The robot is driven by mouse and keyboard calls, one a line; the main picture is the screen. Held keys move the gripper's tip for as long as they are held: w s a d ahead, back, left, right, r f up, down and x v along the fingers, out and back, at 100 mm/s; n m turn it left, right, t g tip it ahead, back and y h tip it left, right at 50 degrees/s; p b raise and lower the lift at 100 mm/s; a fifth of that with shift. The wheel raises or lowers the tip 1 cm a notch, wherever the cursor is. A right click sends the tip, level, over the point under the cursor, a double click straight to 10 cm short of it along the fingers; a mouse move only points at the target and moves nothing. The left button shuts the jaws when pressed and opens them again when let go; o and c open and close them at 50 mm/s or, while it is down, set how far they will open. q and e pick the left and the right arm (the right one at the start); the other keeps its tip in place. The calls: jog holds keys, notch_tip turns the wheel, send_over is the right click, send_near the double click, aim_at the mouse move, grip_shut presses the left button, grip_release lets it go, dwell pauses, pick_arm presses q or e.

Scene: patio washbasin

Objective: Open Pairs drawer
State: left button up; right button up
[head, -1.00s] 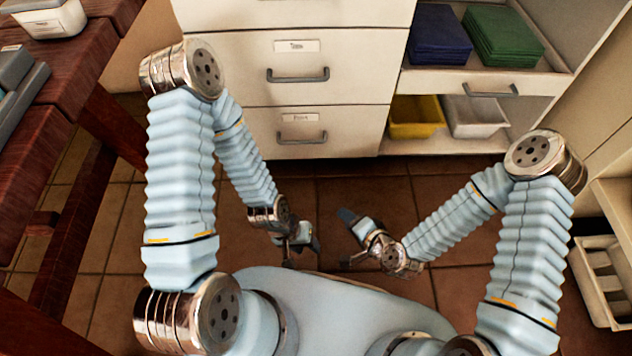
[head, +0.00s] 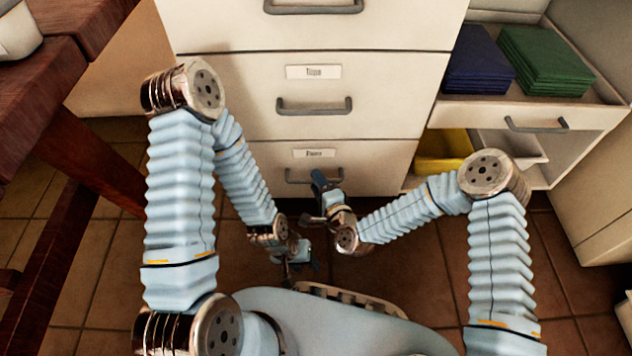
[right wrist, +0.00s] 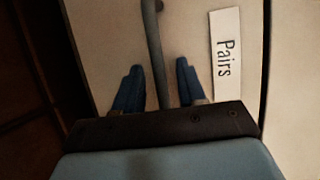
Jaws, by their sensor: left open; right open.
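The Pairs drawer (head: 375,165) is the lowest drawer of the white cabinet and is shut. Its label (right wrist: 226,55) reads "Pairs" in the right wrist view. Its grey bar handle (head: 295,176) is partly hidden by my right gripper in the head view. My right gripper (head: 318,190) is open in front of this drawer. In the right wrist view its two blue fingers (right wrist: 157,85) stand apart, with the handle (right wrist: 154,45) showing between them; I cannot tell whether they touch it. My left gripper (head: 294,264) is open and empty, lower and nearer my base.
Above are two more shut drawers with handles (head: 314,106). To the right, an open shelf section holds blue cloths (head: 478,60), green cloths (head: 545,60) and a yellow bin (head: 443,146). A dark red wooden table (head: 70,60) stands at the left. Tiled floor lies below.

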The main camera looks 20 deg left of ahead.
jog(key=shift+w+a+f, duration=0.15)
jog(key=shift+w+a, duration=0.3)
jog(key=shift+w, duration=0.1)
grip_shut()
